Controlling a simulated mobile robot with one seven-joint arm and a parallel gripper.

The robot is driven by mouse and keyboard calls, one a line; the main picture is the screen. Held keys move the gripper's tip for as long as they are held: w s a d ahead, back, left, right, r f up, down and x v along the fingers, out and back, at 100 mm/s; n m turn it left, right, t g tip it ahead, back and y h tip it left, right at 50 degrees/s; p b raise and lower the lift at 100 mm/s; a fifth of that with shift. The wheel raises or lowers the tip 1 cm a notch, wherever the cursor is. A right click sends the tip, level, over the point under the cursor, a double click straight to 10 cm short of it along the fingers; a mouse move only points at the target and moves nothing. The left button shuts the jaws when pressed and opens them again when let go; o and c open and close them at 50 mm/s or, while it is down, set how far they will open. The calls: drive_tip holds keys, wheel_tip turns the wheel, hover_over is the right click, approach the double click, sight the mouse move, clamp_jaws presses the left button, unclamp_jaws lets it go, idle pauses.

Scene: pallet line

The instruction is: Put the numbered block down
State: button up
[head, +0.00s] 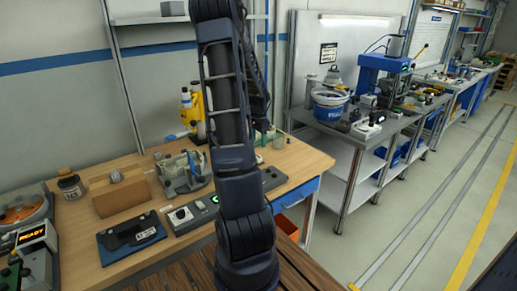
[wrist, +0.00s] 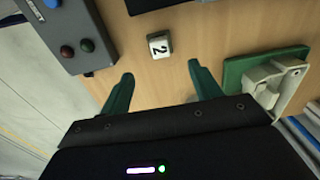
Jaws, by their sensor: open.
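The numbered block (wrist: 160,46) is a small pale block with a black "2" on its upward face. It rests on the wooden tabletop in the wrist view. My gripper (wrist: 160,73) is open, with its two green fingers spread apart. The block lies just beyond the fingertips, roughly centred between them, with nothing gripped. In the head view my own arm covers the middle of the workbench (head: 86,243), and I cannot make out the block there.
In the wrist view a grey control box (wrist: 66,32) with buttons lies upper left and a green-based fixture (wrist: 262,78) right. A dark object edge (wrist: 150,5) lies just past the block. A cardboard box (head: 118,193) stands on the bench's left.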

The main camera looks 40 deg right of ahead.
drive_tip(key=s+a+r+n+t, duration=0.15)
drive_tip(key=a+r+n, duration=0.25)
drive_tip(key=a+r, duration=0.5)
drive_tip(key=s+a+r+n+t, duration=0.15)
drive_tip(key=a+r+n, duration=0.25)
drive_tip(key=a+r, duration=0.55)
drive_tip(key=s+a+r+n, duration=0.2)
drive_tip(key=s+a+n, duration=0.3)
drive_tip(key=s+a, duration=0.3)
drive_tip(key=s+a+r+n+t, duration=0.1)
drive_tip(key=s+a+n, duration=0.4)
drive_tip(key=s+a, duration=0.4)
drive_tip(key=shift+a+r+t, duration=0.3)
drive_tip(key=shift+a+r, duration=0.1)
drive_tip(key=shift+a, duration=0.8)
